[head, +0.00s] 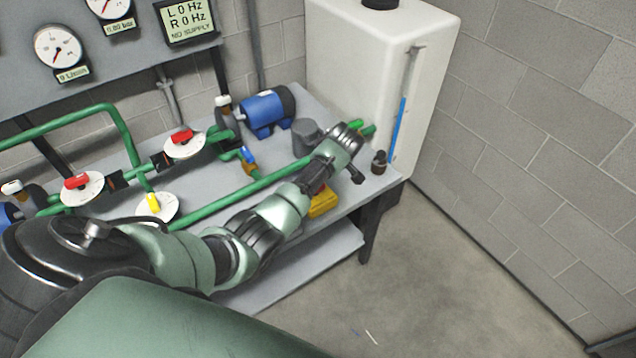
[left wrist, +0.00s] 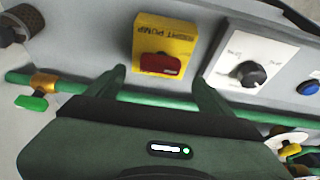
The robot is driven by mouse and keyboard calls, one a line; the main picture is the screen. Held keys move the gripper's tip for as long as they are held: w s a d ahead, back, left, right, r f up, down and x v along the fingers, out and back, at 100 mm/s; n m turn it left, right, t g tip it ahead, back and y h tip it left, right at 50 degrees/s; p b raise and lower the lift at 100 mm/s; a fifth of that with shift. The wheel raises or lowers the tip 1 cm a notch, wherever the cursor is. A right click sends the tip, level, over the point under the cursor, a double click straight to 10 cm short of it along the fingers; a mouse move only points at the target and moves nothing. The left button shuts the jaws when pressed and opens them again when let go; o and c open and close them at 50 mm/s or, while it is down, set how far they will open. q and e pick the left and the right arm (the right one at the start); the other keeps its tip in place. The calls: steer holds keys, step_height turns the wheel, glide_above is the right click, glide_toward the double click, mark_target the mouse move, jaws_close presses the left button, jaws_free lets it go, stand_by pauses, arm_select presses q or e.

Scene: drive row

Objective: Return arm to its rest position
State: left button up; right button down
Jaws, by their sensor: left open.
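My left arm (head: 265,225) comes in from the lower left in the head view and stretches out over the bench towards the white tank. Its wrist is above the bench's right part, and the fingertips are hidden there. In the left wrist view my left gripper (left wrist: 160,72) has its two green fingers spread, with nothing held. A yellow box marked RIGHT PUMP (left wrist: 181,36) with a red switch (left wrist: 160,64) lies ahead between the fingertips. The yellow box (head: 323,204) is partly covered by my arm in the head view. My right gripper is not in view.
Green pipes (head: 255,187) with red and yellow valve handles run along the bench. A blue motor (head: 268,110) stands behind; a white tank (head: 360,65) is at the back right. A panel with a black knob (left wrist: 250,73) is beside the yellow box.

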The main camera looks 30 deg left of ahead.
arm_select(q)
steer(key=shift+v, duration=1.1)
